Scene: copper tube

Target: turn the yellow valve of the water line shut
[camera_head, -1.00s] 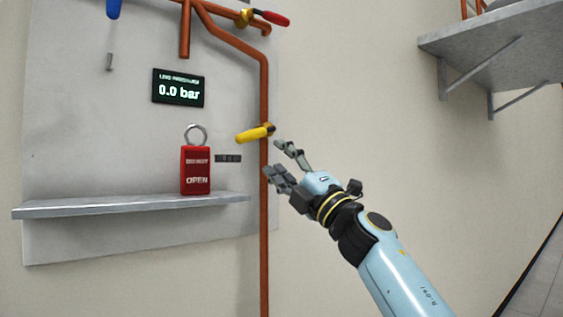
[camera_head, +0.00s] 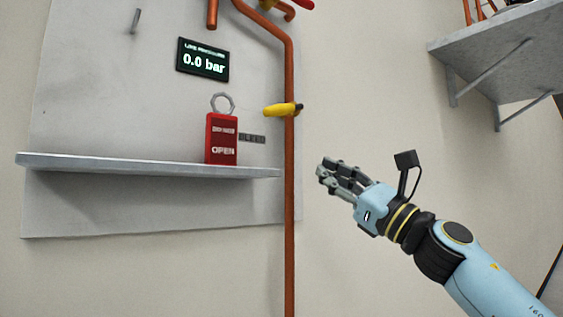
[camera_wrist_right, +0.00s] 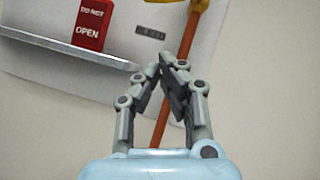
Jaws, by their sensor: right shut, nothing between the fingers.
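The yellow valve handle (camera_head: 281,110) sits on the copper pipe (camera_head: 289,200) in the head view. It points left, across the pipe, nearly level. In the right wrist view a part of the yellow handle (camera_wrist_right: 165,2) shows at the top edge, cut off by the frame. My right gripper (camera_head: 322,170) is to the right of the pipe and below the handle, clear of both. Its fingers are shut and hold nothing; the fingertips (camera_wrist_right: 165,68) meet in front of the pipe in the wrist view. My left gripper is not in view.
A red padlock tag (camera_head: 221,140) reading OPEN stands on the grey shelf (camera_head: 100,164), left of the valve. A small BLEED label (camera_head: 252,138) is beside the handle. A display (camera_head: 203,60) reads 0.0 bar. Another shelf (camera_head: 500,45) is at upper right. The wall around my gripper is clear.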

